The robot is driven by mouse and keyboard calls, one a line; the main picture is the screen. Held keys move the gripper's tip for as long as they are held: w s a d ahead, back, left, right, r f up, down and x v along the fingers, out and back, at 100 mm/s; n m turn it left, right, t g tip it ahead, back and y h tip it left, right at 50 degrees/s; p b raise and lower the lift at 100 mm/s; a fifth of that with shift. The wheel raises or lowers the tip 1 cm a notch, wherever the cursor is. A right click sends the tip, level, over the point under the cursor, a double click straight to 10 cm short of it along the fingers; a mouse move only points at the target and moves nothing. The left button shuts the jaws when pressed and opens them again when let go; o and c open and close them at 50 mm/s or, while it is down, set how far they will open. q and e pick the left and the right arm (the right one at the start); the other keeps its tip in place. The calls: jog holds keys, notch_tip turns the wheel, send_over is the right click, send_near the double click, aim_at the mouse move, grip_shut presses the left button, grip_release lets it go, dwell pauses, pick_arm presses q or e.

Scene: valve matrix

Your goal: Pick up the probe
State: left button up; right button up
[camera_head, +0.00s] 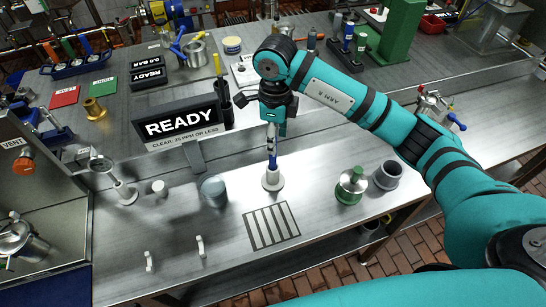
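The probe (272,147) looks like a slim upright rod with dark, blue and pale sections. It stands in a round white holder (273,180) on the metal bench. My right gripper (272,118) is directly above the probe, at its upper end. The gripper's dark body and the teal arm hide the probe's top. I cannot tell whether the fingers are closed on it or only around it. My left gripper is not in view.
A black READY sign (182,124) stands left of the probe. A grey cup (214,191), a green-and-silver canister (351,186) and a grey pot (386,176) stand nearby. A striped pad (271,226) lies in front. The bench's front right is mostly clear.

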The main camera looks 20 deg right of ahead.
aim_at(273, 161)
jog(key=shift+a+f+p, duration=0.1)
jog(key=shift+f+p, duration=0.25)
jog(key=shift+p, duration=0.05)
pick_arm(q)
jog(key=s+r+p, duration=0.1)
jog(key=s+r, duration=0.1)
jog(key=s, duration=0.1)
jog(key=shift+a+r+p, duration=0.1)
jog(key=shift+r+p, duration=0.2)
jog(key=shift+p, duration=0.1)
pick_arm(e)
notch_tip(273, 161, down, 4)
jog(key=shift+a+f, duration=0.15)
jog(key=shift+f, duration=0.1)
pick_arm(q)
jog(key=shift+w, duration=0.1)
pick_arm(e)
jog(key=shift+c, duration=0.2)
jog(key=c, duration=0.5)
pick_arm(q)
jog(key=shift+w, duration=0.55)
pick_arm(e)
grip_shut()
